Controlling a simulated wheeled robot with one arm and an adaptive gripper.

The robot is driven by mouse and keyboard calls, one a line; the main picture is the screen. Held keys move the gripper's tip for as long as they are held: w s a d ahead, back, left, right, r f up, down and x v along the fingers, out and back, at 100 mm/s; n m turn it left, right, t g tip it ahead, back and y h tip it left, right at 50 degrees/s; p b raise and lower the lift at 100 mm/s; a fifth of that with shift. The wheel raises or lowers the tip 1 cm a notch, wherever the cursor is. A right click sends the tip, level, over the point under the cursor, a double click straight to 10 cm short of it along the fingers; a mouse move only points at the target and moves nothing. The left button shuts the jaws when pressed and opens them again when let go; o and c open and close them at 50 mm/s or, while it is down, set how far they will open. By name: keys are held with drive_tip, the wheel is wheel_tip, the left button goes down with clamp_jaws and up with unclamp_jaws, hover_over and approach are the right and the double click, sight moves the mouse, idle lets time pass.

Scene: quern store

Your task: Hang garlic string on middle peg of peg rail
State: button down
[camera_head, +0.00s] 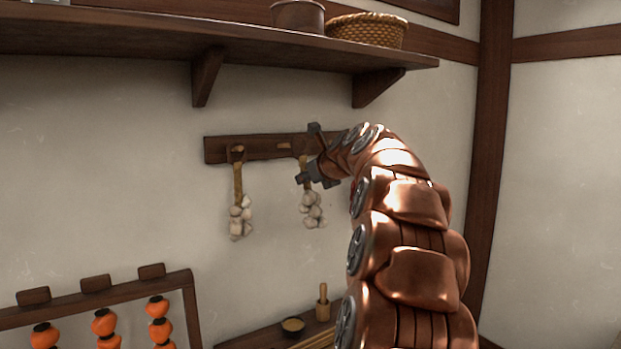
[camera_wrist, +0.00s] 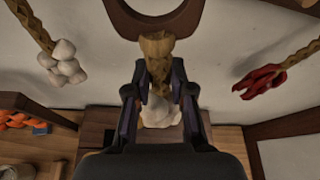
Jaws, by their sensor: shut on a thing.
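The dark wooden peg rail (camera_head: 216,150) is on the wall below the shelf. Another garlic string (camera_head: 240,212) hangs from the left peg.
A red chilli string (camera_wrist: 262,80) hangs to the right, mostly behind my arm in the head view. The shelf (camera_head: 150,42) above carries a pot (camera_head: 298,16) and a basket (camera_head: 368,30).

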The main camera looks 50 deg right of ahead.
drive_tip(key=r+x, duration=0.1)
drive_tip(key=x, duration=0.6)
drive_tip(key=shift+w+a+r, duration=0.25)
drive_tip(key=shift+w, duration=0.1)
idle(0.6)
idle(0.6)
drive_tip(key=c, duration=0.9)
unclamp_jaws()
drive_tip(key=v, duration=1.2)
